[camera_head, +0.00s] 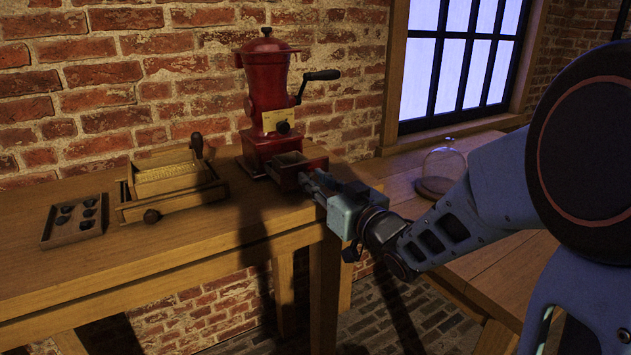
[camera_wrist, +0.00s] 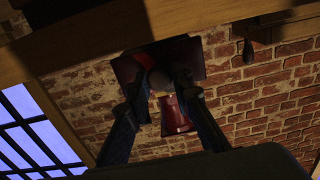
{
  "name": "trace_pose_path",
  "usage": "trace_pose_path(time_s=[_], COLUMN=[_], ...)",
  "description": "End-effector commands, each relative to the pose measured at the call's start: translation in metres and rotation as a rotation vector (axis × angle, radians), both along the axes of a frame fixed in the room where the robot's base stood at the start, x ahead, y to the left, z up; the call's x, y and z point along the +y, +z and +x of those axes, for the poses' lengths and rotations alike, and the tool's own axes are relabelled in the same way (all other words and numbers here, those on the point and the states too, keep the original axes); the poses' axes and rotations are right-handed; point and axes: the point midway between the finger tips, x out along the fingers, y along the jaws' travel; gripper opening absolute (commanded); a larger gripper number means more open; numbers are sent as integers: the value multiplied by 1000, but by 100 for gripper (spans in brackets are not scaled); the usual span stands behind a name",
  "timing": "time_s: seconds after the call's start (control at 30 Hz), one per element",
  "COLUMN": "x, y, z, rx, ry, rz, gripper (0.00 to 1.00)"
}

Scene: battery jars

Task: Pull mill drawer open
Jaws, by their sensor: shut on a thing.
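The red mill (camera_head: 268,95) stands upright on the wooden table against the brick wall, with a dark side crank and a tan label. Its small drawer (camera_head: 290,162) is pulled part way out of the base, and its open top shows. My gripper (camera_head: 312,182) is at the drawer's front, coming from the right. In the wrist view, which is tilted, my gripper's two fingers (camera_wrist: 163,80) are shut on the round drawer knob (camera_wrist: 159,79). The drawer front (camera_wrist: 188,55) shows dark red behind them, and part of the mill (camera_wrist: 176,117) shows between the fingers.
A wooden box with rollers (camera_head: 170,185) and a small tray (camera_head: 58,240) of dark pieces stand left on the table (camera_head: 190,255). A glass dome (camera_head: 442,165) stands on a wooden surface at right, below the window. The table's front edge lies close below my gripper.

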Motion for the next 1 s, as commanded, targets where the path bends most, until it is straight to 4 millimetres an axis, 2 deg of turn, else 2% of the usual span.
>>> trace_pose_path(time_s=[0.27,0.3,0.43,0.77,1.0], x=[0,0,0,-2,-22], y=[0,0,0,1,1], z=[0,0,0,-2,-31], rx=[0,0,0,0,-1], ry=[0,0,0,-1,-4], rz=[0,0,0,0,-2], gripper=[0,23,37,38,38])
